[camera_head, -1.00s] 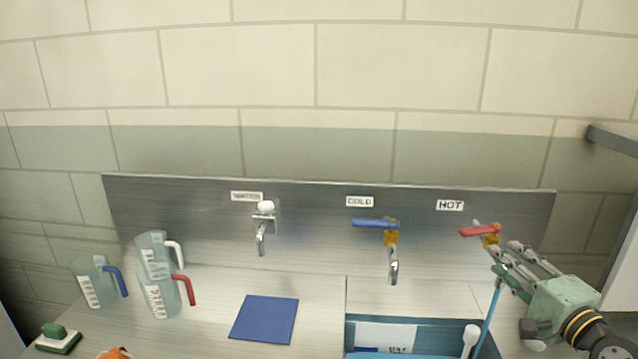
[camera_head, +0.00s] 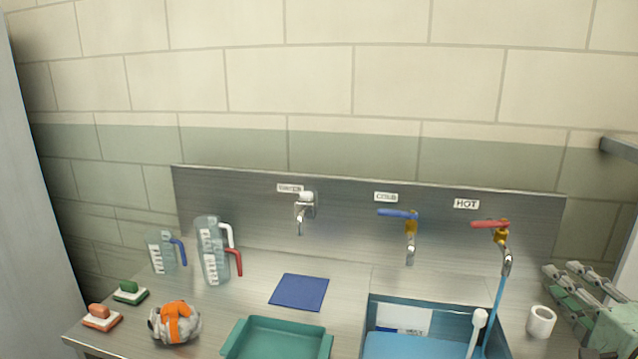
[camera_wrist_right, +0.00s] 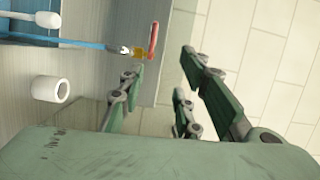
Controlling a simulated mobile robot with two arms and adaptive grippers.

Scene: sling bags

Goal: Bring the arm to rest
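My right gripper (camera_head: 572,276) is at the lower right, beside the sink and right of the hot tap. It is open and empty, and clear of the tap. In the right wrist view, the green fingers (camera_wrist_right: 160,68) stand apart with nothing between them. The hot tap (camera_head: 502,240) has a red lever (camera_head: 489,224) pointing left. A blue stream of water (camera_head: 497,302) runs from its spout into the sink (camera_head: 390,303). My left gripper is out of view.
A white cup (camera_head: 541,321) stands close left of my right gripper. A grey shelf edge (camera_head: 620,148) juts in at right.

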